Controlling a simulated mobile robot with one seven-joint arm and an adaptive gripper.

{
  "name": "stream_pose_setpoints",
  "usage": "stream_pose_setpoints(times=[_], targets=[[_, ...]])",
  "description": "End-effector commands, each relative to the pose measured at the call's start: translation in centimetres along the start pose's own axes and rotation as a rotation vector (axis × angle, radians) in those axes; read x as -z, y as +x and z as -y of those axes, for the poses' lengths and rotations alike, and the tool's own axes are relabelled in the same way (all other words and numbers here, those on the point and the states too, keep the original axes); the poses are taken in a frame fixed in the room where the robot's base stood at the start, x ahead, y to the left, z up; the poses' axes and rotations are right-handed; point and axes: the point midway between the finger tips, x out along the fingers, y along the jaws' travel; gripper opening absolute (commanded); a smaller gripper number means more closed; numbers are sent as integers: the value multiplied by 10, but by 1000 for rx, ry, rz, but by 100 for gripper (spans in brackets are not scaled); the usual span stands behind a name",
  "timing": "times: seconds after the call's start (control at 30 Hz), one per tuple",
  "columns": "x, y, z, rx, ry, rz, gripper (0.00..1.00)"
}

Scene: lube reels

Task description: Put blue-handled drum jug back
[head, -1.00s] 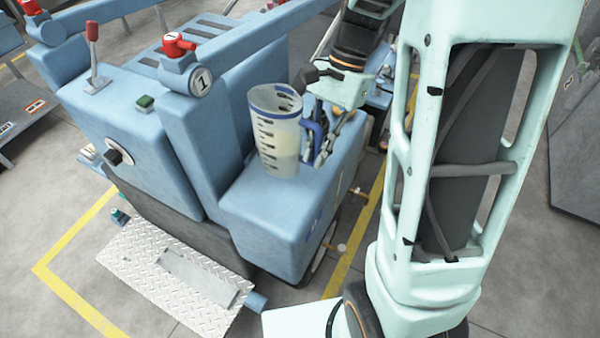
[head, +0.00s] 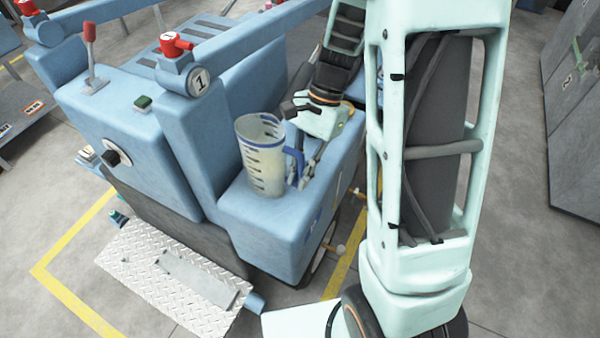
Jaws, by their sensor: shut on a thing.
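The drum jug (head: 260,165) is a clear, upright measuring jug with dark marks, a blue rim and a blue handle (head: 297,163) on its right side. Its lower part looks pale and cloudy. It is at the blue ledge (head: 290,218) of the machine; I cannot tell whether its base touches the ledge or is just above it. My gripper (head: 305,168) comes in from the upper right and is shut on the handle. The fingertips are small and partly hidden by the handle.
A blue upright block (head: 190,130) with a red-topped valve (head: 175,45) stands left of the jug. My arm covers much of the right side. The front of the ledge is clear. A metal tread step (head: 170,280) lies below left.

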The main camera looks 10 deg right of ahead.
Motion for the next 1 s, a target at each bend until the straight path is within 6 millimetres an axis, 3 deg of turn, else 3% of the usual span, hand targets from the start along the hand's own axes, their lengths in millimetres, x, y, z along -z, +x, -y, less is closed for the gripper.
stream_pose_setpoints(times=[0.03, 0.07, 0.2, 0.57, 0.67, 1.0], targets=[[1, 2, 0, 1, 0, 0, 0], [1, 2, 0, 0, 0, 0, 11], [1, 2, 0, 0, 0, 0, 26], [-1, -4, 0, 1, 0, -1, 28], [0, -16, 1, 4, 0, -2, 28], [0, -88, 1, 3, 1, -3, 28]])
